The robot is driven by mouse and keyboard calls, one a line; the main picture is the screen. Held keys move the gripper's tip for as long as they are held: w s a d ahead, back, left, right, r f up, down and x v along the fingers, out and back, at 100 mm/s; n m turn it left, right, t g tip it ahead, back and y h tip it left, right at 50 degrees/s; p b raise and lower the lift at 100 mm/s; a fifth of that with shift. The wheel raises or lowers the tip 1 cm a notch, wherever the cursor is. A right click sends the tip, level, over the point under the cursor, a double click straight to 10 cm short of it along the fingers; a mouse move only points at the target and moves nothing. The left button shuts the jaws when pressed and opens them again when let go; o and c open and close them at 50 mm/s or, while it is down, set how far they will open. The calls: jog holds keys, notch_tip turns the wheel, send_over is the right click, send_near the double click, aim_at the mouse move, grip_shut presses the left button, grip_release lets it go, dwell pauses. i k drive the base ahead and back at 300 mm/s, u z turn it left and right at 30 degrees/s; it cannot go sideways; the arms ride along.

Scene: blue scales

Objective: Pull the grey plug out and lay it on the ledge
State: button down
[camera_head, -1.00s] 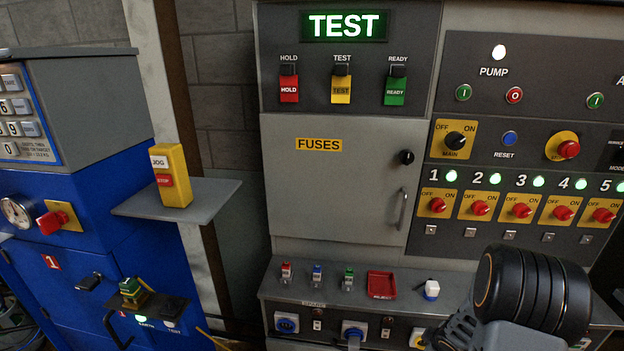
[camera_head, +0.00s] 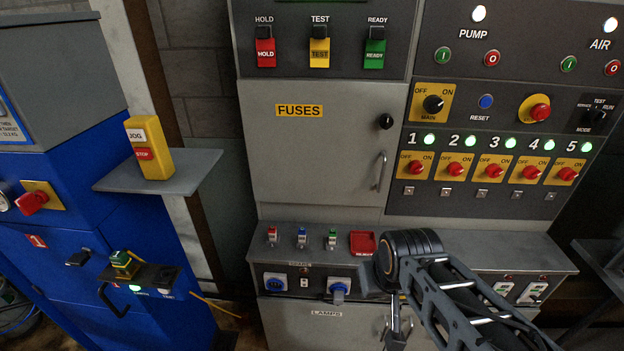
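The grey plug (camera_head: 339,297) sits in a blue-rimmed socket (camera_head: 340,284) on the front panel below the fuses cabinet. Its lower end points down. The grey ledge (camera_head: 470,243) runs above that panel, with several small items on its left part. My gripper (camera_head: 397,333) hangs low in front of the panel, to the right of the plug and apart from it. Its small fingers look spread, with nothing seen between them. My arm hides part of the panel and the ledge's front edge.
Another blue socket (camera_head: 275,282) is left of the plug. A grey side shelf (camera_head: 185,180) holds a yellow jog box (camera_head: 149,148). The ledge's right part looks clear.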

aim_at(338, 291)
jog(key=z, duration=3.15)
jog(key=k, duration=1.6)
jog(key=u, duration=2.5)
